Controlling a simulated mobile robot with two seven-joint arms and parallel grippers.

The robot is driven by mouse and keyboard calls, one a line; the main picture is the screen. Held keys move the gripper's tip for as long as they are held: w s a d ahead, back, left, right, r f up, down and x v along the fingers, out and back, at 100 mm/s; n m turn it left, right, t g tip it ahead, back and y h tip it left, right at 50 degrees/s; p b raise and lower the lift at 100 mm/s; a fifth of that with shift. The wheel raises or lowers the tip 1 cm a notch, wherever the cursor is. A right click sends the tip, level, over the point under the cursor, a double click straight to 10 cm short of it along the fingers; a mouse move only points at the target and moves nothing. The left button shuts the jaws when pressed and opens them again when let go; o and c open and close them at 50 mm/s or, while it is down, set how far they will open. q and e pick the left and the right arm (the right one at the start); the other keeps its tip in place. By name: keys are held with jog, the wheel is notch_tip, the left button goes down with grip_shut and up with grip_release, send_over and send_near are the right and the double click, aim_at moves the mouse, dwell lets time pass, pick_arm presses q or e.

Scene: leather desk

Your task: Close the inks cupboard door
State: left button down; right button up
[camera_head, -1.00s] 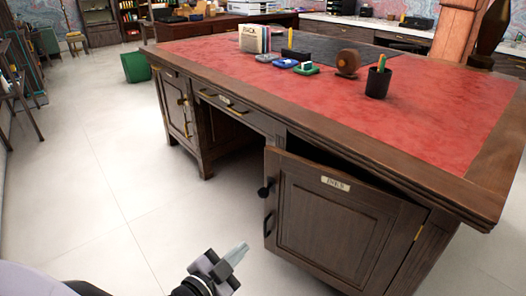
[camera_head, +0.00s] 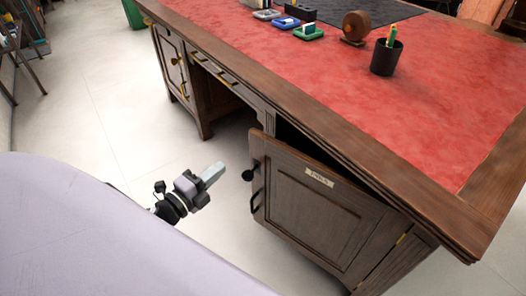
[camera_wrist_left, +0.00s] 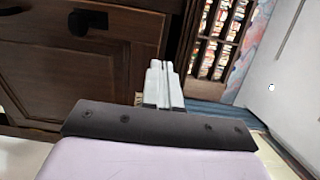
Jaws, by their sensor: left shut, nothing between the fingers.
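The inks cupboard door (camera_head: 318,212) is a dark wood panel with a small "INKS" label (camera_head: 319,176). It stands ajar, swung out from the desk front, hinged on its right side. A black knob (camera_head: 248,176) and a black handle (camera_head: 257,188) sit at its free left edge. My left gripper (camera_head: 212,173) is shut and empty, a little left of the knob and apart from the door. In the left wrist view the shut fingers (camera_wrist_left: 164,85) point forward, with a dark wood panel (camera_wrist_left: 75,60) and black fitting (camera_wrist_left: 88,22) to their left. My right gripper is not in view.
The red-topped desk (camera_head: 430,110) overhangs the door. On it are a black pen cup (camera_head: 385,58), a round wooden item (camera_head: 355,27) and small pads (camera_head: 308,32). A left cupboard (camera_head: 174,62) and open knee space lie beyond.

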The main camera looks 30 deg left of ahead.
pick_arm(q)
notch_tip(320, 180, down, 5)
jog(key=b, duration=0.5)
send_near(257, 147)
jog(key=w, duration=0.5)
jog(key=shift+w+d, duration=0.2)
jog(key=shift+d, duration=0.2)
jog(key=shift+w+d, duration=0.1)
jog(key=shift+w, duration=0.55)
jog(key=shift+w, duration=0.15)
